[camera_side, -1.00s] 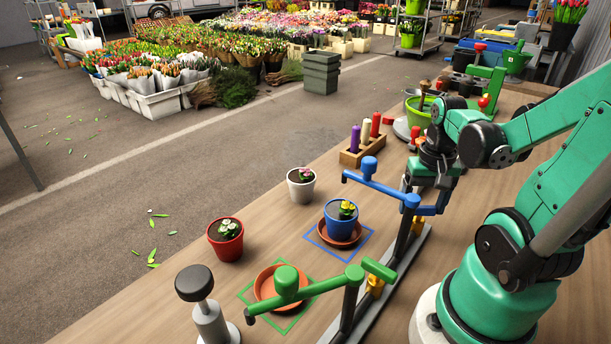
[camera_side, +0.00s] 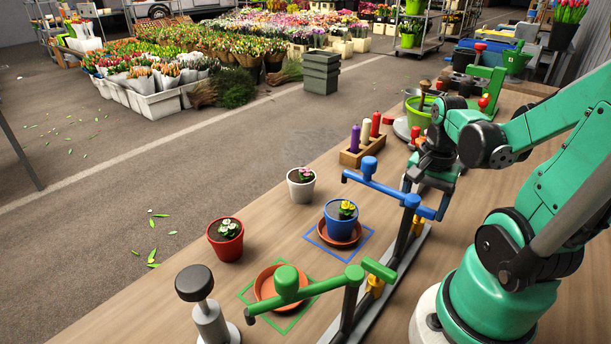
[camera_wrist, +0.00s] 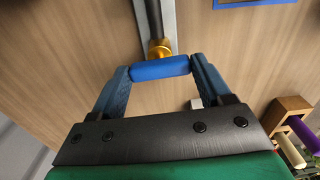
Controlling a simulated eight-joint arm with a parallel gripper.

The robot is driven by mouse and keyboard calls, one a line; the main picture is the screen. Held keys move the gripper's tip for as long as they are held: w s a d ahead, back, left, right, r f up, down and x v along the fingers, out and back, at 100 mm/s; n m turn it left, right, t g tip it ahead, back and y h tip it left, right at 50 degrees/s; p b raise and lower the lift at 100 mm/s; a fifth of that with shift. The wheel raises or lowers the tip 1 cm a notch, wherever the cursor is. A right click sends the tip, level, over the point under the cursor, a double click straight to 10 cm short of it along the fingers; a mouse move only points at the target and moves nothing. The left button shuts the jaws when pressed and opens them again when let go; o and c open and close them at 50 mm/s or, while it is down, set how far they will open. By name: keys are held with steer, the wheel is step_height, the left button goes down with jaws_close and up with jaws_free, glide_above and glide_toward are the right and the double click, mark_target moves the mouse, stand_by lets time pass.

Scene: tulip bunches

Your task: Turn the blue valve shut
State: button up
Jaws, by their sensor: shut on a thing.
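My gripper (camera_side: 437,200) is at that handle. In the wrist view, the fingers of my gripper (camera_wrist: 160,72) press on both ends of the blue handle (camera_wrist: 160,68), with a brass fitting (camera_wrist: 158,48) just beyond it. The blue pot holds a yellow flower and stands on a saucer inside a blue square outline. Whether water flows is too small to tell.
A green valve (camera_side: 330,284) stands nearer the camera, over an empty saucer (camera_side: 268,284). A red pot (camera_side: 225,240), a white pot (camera_side: 300,186) and a black-topped post (camera_side: 195,285) stand to the left. A wooden block with coloured pegs (camera_side: 362,150) is behind the blue valve.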

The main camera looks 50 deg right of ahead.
mark_target(422, 206)
stand_by(0.3)
steer(key=o, duration=1.2)
steer(key=shift+o, duration=0.2)
steer(key=shift+r, duration=0.1)
steer(key=shift+r, duration=2.7)
steer(key=shift+f, duration=0.1)
steer(key=shift+f, duration=2.75)
steer(key=shift+r, duration=0.1)
